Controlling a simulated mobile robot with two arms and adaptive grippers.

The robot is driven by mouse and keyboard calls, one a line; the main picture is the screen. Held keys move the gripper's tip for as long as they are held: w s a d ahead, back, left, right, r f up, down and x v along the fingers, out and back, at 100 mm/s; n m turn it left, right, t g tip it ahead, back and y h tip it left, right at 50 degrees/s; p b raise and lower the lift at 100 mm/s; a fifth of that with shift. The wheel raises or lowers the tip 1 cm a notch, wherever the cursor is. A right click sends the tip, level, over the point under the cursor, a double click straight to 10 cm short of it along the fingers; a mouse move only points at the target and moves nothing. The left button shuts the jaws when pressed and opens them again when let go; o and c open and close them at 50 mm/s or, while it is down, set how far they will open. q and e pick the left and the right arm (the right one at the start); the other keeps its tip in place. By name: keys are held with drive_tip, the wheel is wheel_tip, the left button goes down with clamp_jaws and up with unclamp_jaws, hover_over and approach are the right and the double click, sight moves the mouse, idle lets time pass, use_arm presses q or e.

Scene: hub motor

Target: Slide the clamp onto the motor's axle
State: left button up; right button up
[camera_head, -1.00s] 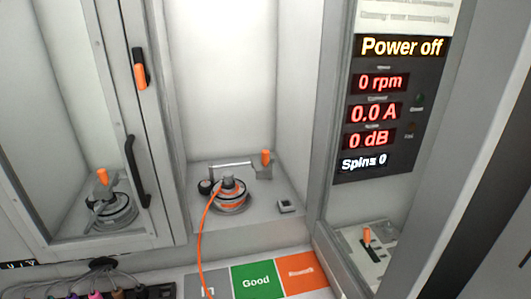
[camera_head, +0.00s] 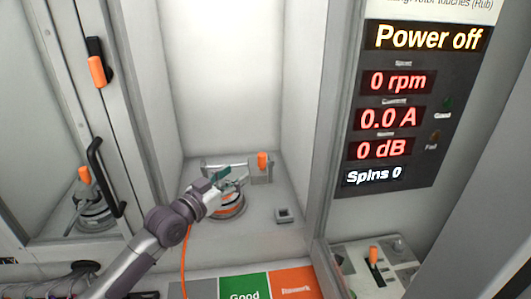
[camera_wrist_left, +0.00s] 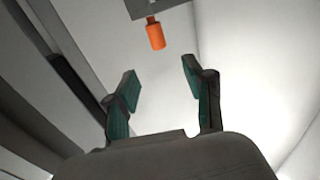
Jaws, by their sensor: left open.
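The hub motor (camera_head: 229,209), a grey disc with an orange band, sits on the floor of the open bay. My left gripper (camera_head: 226,175) is above it and hides its top and axle. The clamp with its orange handle (camera_head: 262,160) stands behind and to the right of the motor, with a gap to my fingers. In the left wrist view, my green-padded fingers (camera_wrist_left: 160,80) are apart and empty. Beyond them is an orange handle (camera_wrist_left: 155,35) on a grey block, probably the clamp's. My right gripper is not in view.
An orange cable (camera_head: 186,255) runs forward from the motor. A door with a black handle (camera_head: 105,178) stands at left. The display panel (camera_head: 385,110) reads "Power off". A lever (camera_head: 374,255) is at lower right.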

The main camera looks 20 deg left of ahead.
sight(259, 157)
use_arm(q)
drive_tip(key=p+x, duration=0.1)
drive_tip(key=x, duration=0.4)
drive_tip(key=shift+w+d+r, duration=0.1)
drive_tip(key=shift+w+r, duration=0.05)
drive_tip(key=shift+w, duration=0.05)
drive_tip(key=x, duration=0.5)
drive_tip(key=shift+w+d, duration=0.2)
drive_tip(key=shift+w, duration=0.15)
drive_tip(key=shift+w+d, duration=0.1)
drive_tip(key=shift+w, duration=0.25)
drive_tip(key=shift+w+d+f, duration=0.1)
drive_tip(key=shift+w+f, duration=0.15)
drive_tip(key=shift+w, duration=0.1)
drive_tip(key=shift+s, duration=0.1)
drive_tip(key=shift+c, duration=0.5)
clamp_jaws()
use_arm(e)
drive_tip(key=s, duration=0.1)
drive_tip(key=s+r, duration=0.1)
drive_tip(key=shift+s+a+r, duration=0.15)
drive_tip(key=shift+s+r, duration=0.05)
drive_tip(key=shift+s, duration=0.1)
